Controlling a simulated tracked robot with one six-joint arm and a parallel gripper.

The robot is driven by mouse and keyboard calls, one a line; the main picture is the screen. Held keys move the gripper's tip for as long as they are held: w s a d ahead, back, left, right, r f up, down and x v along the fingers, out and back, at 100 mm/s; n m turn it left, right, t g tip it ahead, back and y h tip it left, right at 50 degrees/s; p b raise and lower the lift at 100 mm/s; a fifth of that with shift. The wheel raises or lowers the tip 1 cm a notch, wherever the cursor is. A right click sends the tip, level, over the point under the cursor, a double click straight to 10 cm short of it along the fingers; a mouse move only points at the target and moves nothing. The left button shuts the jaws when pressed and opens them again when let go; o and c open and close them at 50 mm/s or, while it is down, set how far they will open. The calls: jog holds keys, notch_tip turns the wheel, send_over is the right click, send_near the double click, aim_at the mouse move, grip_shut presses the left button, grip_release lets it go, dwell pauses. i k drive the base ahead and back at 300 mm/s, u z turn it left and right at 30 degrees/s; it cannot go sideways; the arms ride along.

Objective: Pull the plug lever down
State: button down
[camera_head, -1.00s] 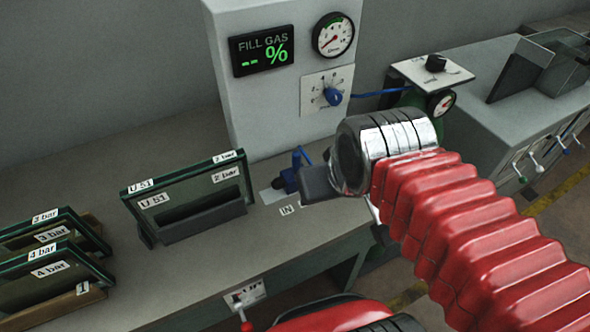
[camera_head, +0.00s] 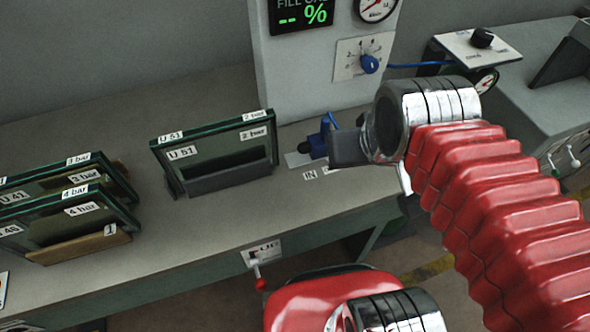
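The plug lever (camera_head: 257,271) is a thin lever with a red knob on a white label plate (camera_head: 265,251) at the front edge of the workbench, below the middle of the view. The label is only partly readable. I cannot tell whether the lever is raised or lowered. My gripper (camera_head: 346,150) shows as a dark grey piece at the end of my red ribbed arm, over the bench near the blue connector, up and right of the lever and apart from it. Its fingers are mostly hidden, so its opening cannot be told.
A framed glass unit (camera_head: 216,155) stands on the bench (camera_head: 160,240). More units (camera_head: 70,215) stand at the left. A blue connector (camera_head: 318,141) sits by the "IN" label. A fill gas cabinet (camera_head: 290,70) is behind. Open floor shows in front of the bench.

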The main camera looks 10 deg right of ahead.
aim_at(261, 284)
jog(key=z, duration=0.3)
jog(key=k, duration=1.35)
jog(key=u, duration=0.65)
jog(key=i, duration=1)
